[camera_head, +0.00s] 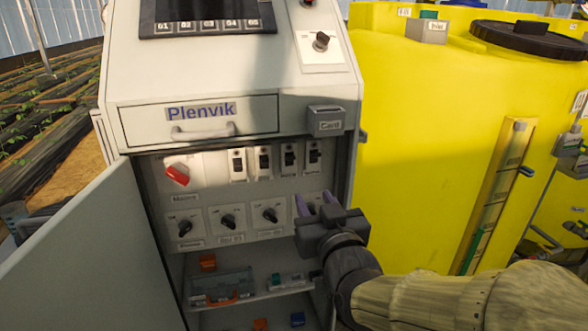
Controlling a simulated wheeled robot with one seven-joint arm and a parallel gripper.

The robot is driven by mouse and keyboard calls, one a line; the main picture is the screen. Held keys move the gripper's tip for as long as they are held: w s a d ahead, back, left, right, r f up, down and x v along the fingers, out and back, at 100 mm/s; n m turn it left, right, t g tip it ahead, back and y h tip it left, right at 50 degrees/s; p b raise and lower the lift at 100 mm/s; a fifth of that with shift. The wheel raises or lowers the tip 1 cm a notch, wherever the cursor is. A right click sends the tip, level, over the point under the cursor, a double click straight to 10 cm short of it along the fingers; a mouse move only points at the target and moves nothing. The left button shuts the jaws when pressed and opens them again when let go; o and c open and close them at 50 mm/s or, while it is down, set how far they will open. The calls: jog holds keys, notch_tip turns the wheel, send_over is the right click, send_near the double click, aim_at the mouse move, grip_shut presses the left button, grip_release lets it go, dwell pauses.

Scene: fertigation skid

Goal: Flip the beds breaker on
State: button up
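A row of several small black breakers on white plates sits inside the open cabinet, on the upper panel (215,161). The breakers stand side by side: the first (238,164), the second (265,161), the third (290,158) and the rightmost (314,155). Their labels are too small to read, so I cannot tell which is the beds breaker. My gripper (315,202) is just below the rightmost breakers, its purple fingers pointing up and spread apart. It looks empty and hides the right end of the knob row.
A red rotary switch (177,174) is left of the breakers. Black knobs (228,221) line the panel below. A shelf (262,294) holds a clear case (222,285). The open door (90,260) blocks the left; a yellow tank (430,130) stands right.

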jog(key=shift+w+r, duration=0.1)
jog(key=shift+w, duration=0.05)
jog(key=p, duration=1.5)
send_near(292, 159)
jog(key=shift+r, duration=0.35)
jog(key=p, duration=0.4)
jog(key=shift+w+a+f, duration=0.1)
jog(key=shift+w, duration=0.2)
jog(key=x, duration=0.4)
jog(key=p+x, duration=0.1)
jog(key=x, duration=0.3)
jog(key=shift+w+a+f, duration=0.1)
jog(key=shift+w+f, duration=0.15)
jog(key=shift+w, duration=0.1)
